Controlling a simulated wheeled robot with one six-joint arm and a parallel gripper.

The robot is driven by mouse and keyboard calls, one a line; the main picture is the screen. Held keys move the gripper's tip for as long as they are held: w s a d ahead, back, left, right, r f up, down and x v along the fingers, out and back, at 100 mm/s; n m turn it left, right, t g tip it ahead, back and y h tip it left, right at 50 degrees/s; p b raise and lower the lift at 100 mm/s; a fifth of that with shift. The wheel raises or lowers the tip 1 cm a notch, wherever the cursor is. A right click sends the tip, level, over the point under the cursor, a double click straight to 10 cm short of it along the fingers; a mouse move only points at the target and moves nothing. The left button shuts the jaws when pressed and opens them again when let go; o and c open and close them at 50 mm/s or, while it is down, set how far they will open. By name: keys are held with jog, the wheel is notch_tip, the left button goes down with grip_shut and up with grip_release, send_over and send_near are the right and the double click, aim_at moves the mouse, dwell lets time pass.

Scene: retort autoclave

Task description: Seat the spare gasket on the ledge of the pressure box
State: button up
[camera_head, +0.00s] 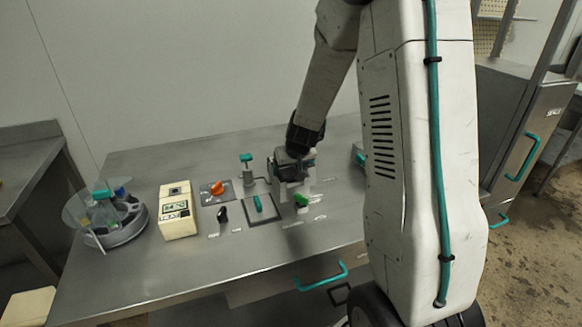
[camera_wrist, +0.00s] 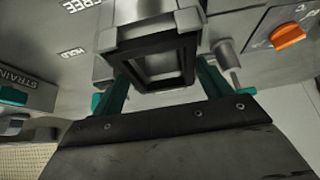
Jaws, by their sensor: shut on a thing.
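The pressure box (camera_head: 291,190) is a small grey block on the steel bench in the head view. Its grey top and corners also show in the wrist view (camera_wrist: 152,20). The gasket (camera_wrist: 150,45) is a black rectangular ring against the box, between my fingers, with a grey opening inside. My gripper (camera_wrist: 160,76) has a teal finger on either side of the ring and is shut on it. In the head view, my gripper (camera_head: 293,166) is at the top of the box, hiding the ring. I cannot tell whether the ring lies flat on the ledge.
An orange knob (camera_head: 216,188) on a plate, a green-topped post (camera_head: 246,160), a teal-handled panel (camera_head: 258,204) and a green knob (camera_head: 301,200) crowd the box. A cream device (camera_head: 177,212) and a round clear-shielded carousel (camera_head: 122,228) stand left. The bench front is clear.

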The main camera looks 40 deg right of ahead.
jog(key=shift+f, duration=0.5)
dwell(0.7)
jog(key=o, duration=1)
jog(key=shift+d, duration=0.1)
jog(key=shift+c, duration=0.8)
jog(key=shift+o, duration=0.2)
